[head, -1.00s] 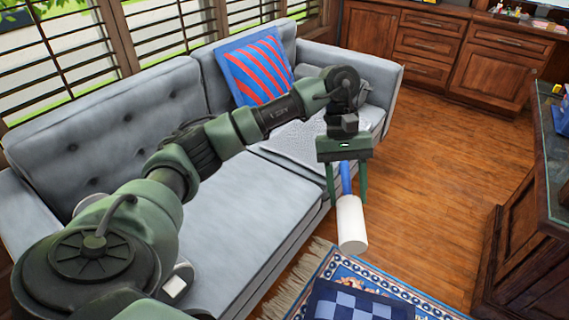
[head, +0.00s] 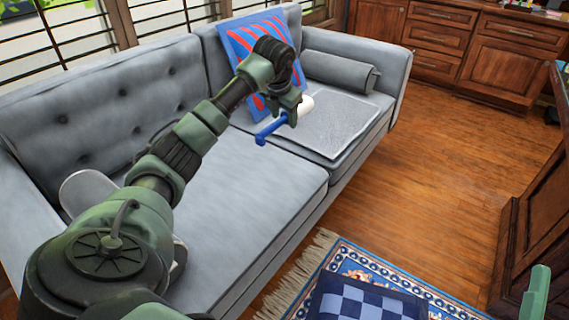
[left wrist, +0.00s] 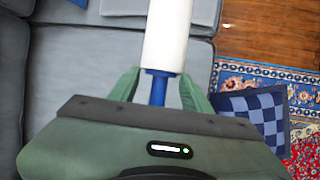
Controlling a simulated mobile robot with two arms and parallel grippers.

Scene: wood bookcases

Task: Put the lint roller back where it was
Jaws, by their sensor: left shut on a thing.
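The lint roller has a blue handle (head: 271,129) and a white roller head (head: 306,104). My left gripper (head: 290,108) is shut on it over the sofa's far seat. In the left wrist view the lint roller's white head (left wrist: 166,35) points away from the gripper (left wrist: 159,88), and the blue handle runs between its two green fingers. In the head view the arm and gripper hide part of the roller. A green piece of what looks like my right gripper (head: 537,295) shows at the lower right edge; its jaws cannot be made out.
The grey sofa (head: 240,195) carries a flat grey cloth (head: 340,125), a grey bolster (head: 338,72) and a red and blue striped pillow (head: 232,45). A blue checked cushion (head: 365,303) lies on the patterned rug (head: 400,285). The wood floor (head: 450,170) is clear.

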